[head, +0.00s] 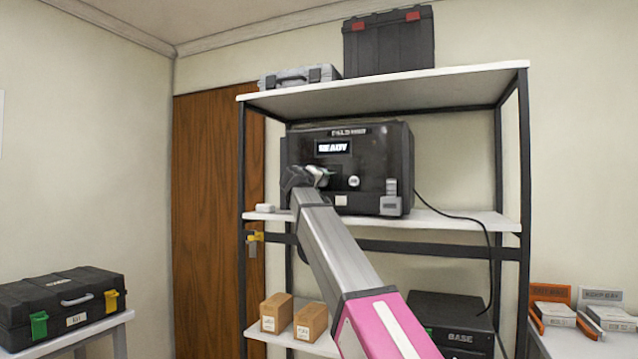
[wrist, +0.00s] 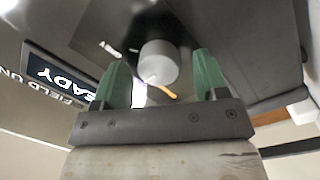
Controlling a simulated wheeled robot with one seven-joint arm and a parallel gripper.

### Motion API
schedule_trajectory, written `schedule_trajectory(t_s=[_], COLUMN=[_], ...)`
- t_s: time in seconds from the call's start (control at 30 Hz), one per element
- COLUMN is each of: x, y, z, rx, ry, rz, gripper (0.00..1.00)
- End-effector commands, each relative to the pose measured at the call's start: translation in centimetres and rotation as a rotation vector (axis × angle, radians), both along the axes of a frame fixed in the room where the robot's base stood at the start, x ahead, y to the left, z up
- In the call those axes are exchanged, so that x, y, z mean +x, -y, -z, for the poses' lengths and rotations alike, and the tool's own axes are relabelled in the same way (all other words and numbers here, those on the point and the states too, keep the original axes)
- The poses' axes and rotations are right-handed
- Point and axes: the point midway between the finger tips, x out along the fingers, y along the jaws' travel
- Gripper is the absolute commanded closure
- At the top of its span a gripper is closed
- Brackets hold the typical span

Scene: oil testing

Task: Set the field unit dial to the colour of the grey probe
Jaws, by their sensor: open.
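The field unit (head: 375,150) is a black box on the middle shelf, with a lit display (head: 334,147) that reads READY. My gripper (head: 305,177) is at the left part of its front and hides what lies behind it there. In the wrist view, a pale round knob (wrist: 158,62), seemingly the dial, stands between the green fingertips of my gripper (wrist: 162,77). The fingers are open, with a gap to the knob on both sides. A short orange mark (wrist: 166,92) shows beside the knob. I cannot make out the grey probe for certain.
A small round knob (head: 353,182) and grey parts (head: 391,205) are on the unit's front, right of my gripper. A cable (head: 460,213) hangs at the right. Shelf posts (head: 525,150) flank the unit. Two brown boxes (head: 310,322) stand below. A black case (head: 62,303) is at left.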

Motion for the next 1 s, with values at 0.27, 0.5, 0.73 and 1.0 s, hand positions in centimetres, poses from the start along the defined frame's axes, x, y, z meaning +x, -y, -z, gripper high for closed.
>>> schedule_trajectory(t_s=[0.27, 0.5, 0.73, 1.0], x=[0.05, 0.03, 0.02, 0.01], y=[0.02, 0.01, 0.00, 0.02], z=[0.00, -0.01, -0.02, -0.10], rx=[0.000, 0.000, 0.025, 0.158], ry=[0.001, 0.000, 0.010, 0.058], rz=[-0.001, 0.000, 0.000, -0.001], gripper=[0.40, 0.83, 0.83, 0.83])
